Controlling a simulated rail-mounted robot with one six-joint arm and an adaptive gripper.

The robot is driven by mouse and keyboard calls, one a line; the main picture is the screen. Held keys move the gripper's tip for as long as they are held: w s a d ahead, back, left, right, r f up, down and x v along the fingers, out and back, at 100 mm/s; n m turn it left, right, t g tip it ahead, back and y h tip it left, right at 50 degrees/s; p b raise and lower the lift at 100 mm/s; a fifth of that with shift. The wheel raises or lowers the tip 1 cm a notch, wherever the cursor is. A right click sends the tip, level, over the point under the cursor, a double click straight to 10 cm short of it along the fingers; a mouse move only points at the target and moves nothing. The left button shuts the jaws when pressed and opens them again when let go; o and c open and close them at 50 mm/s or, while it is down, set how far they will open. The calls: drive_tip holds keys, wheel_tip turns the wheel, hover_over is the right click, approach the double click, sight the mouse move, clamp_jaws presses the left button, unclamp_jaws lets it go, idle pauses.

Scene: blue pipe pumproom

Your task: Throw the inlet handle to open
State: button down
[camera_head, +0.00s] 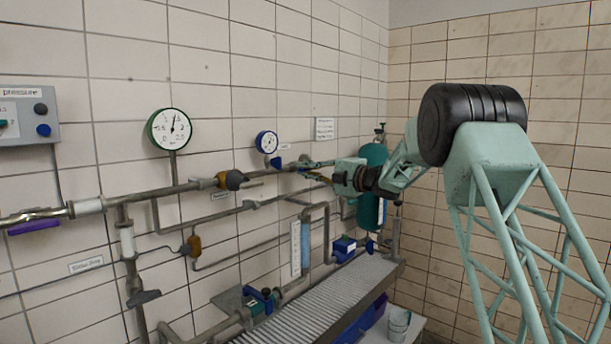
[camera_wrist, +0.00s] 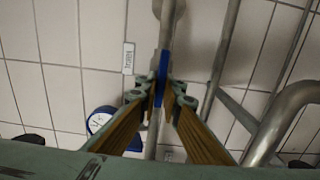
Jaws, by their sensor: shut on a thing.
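In the wrist view the blue inlet handle (camera_wrist: 164,68) lies as a narrow bar along a grey pipe (camera_wrist: 167,14). My gripper (camera_wrist: 161,92) is shut on it, one finger on each side, and the lower part of the handle sits between the fingertips. In the head view my gripper (camera_head: 308,170) is at the wall pipe, right of and below the small blue-rimmed gauge (camera_head: 266,142). The handle is too small and covered there to make out clearly.
A small label (camera_wrist: 128,58) is on the wall beside the handle. A thick bent pipe (camera_wrist: 276,118) is at the right in the wrist view. A teal cylinder (camera_head: 371,184) stands behind my arm, and a ribbed bench (camera_head: 325,300) is below.

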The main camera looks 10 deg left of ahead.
idle(0.4)
drive_tip(key=c, duration=2.8)
unclamp_jaws()
drive_tip(key=shift+v, duration=6)
drive_tip(key=shift+r, duration=0.1)
